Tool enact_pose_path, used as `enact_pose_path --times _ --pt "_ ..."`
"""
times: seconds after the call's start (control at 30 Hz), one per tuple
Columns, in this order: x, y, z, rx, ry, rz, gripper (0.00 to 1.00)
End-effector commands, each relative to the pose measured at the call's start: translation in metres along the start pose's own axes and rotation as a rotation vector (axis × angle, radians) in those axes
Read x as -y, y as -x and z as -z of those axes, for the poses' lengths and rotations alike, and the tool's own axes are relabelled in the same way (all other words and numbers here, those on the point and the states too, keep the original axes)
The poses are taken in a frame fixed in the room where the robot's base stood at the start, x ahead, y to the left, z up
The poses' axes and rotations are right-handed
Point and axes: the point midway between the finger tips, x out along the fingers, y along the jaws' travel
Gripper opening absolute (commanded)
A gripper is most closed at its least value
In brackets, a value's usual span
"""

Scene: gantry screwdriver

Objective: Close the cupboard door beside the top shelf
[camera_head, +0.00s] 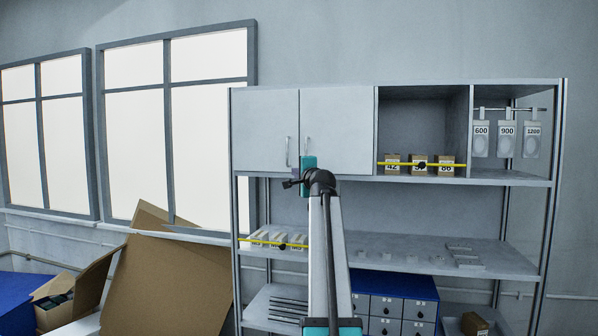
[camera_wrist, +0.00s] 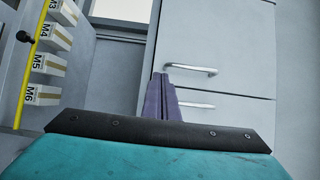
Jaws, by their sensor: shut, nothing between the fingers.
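The cupboard has a left door (camera_head: 262,125) and a right door (camera_head: 340,125), side by side at the top left of the rack. Both look shut and about flush with the front. The left handle (camera_head: 287,151) and right handle (camera_head: 305,146) stand by the middle seam. In the wrist view, turned sideways, the shut, empty fingers (camera_wrist: 163,82) overlap the doors' lower edge near both handles (camera_wrist: 190,71). I cannot tell whether they touch.
The open top shelf (camera_head: 423,115) right of the doors holds small numbered boxes behind a yellow bar (camera_head: 422,165). Hanging packs (camera_head: 506,138) are further right. The middle shelf (camera_head: 410,248) holds labelled boxes and small parts. Large cardboard (camera_head: 165,275) leans at left.

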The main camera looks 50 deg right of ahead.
Motion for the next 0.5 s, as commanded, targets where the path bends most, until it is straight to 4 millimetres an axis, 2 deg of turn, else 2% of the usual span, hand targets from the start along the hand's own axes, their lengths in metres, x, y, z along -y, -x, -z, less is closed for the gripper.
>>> enact_pose_path --times 0.03,0.5 --pt "-0.004 0.009 -0.005 0.0 0.001 0.001 0.0" --pt "-0.003 0.062 -0.04 0.0 0.001 0.002 0.0"
